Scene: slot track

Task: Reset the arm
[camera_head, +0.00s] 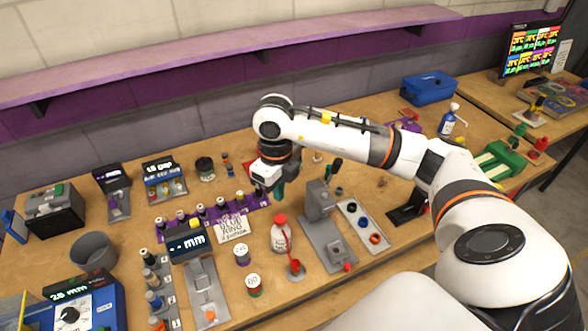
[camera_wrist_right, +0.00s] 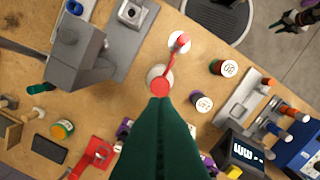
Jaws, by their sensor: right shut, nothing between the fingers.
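My right arm (camera_head: 350,135) reaches in from the right over the workbench. Its gripper (camera_head: 275,193) points down above the bench, behind the white bottle with a red cap (camera_head: 281,235). In the right wrist view its dark green fingers (camera_wrist_right: 162,108) lie together, shut with nothing between them. The red cap (camera_wrist_right: 160,86) shows just beyond the fingertips there; I cannot tell the gap between them. A dark shape at the upper right of the wrist view, over the floor, looks like my left gripper (camera_wrist_right: 292,22); its jaws are too small to read. The head view does not show it.
A grey press-like fixture (camera_head: 319,202) stands right of the gripper. A purple rack (camera_head: 215,213) with several small bottles lies left of it. A grey tray with rings (camera_head: 362,228), a grey cup (camera_head: 93,251) and a blue bin (camera_head: 429,89) stand around. A purple shelf (camera_head: 230,48) runs along the wall.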

